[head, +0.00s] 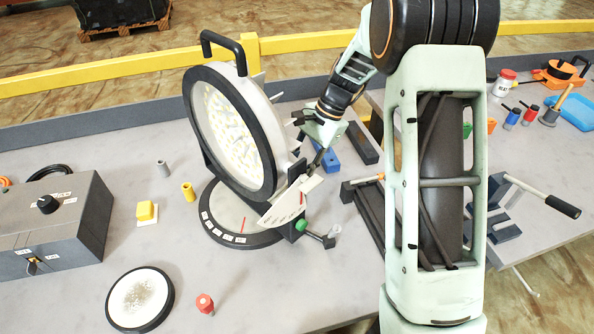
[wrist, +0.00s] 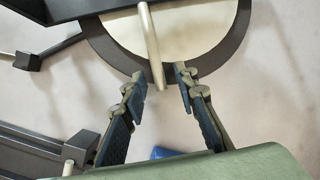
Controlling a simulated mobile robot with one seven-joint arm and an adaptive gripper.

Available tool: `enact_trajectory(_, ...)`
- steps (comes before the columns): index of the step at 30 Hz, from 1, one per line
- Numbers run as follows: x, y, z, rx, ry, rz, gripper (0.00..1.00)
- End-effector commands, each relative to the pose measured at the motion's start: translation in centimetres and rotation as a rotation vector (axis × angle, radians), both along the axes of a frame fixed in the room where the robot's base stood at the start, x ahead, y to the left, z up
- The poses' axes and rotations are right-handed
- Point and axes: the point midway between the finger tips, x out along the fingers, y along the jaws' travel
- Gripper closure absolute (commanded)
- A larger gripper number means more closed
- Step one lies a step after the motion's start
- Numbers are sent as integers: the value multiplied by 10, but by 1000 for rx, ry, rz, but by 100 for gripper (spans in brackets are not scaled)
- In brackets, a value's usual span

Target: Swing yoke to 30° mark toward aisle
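The round lamp head (head: 232,130), with a black rim and top handle, stands tilted in a dark yoke (head: 212,160). Its round base (head: 228,210) carries small white mark labels and a red line. A pale fan-shaped scale plate (head: 285,203) with labels hangs at the lamp's lower right, by a green knob (head: 301,225). My gripper (head: 309,140) is at the lamp's right side. In the wrist view my gripper (wrist: 161,79) is open, with the end of a pale narrow bar (wrist: 151,45) between or just beyond its fingertips. Contact and the mark values cannot be told.
A grey control box (head: 55,225) stands at left. A blue block (head: 326,158) and dark rails (head: 373,215) lie right of the lamp. A yellow rail (head: 120,68) runs behind.

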Motion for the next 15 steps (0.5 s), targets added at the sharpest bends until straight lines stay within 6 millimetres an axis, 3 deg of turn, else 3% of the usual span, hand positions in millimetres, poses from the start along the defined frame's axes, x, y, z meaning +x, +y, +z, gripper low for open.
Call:
enact_trajectory(8, 2, -5, 11, 0, -3, -1, 73)
enact_trajectory(15, 9, -24, 55, 0, -4, -2, 73)
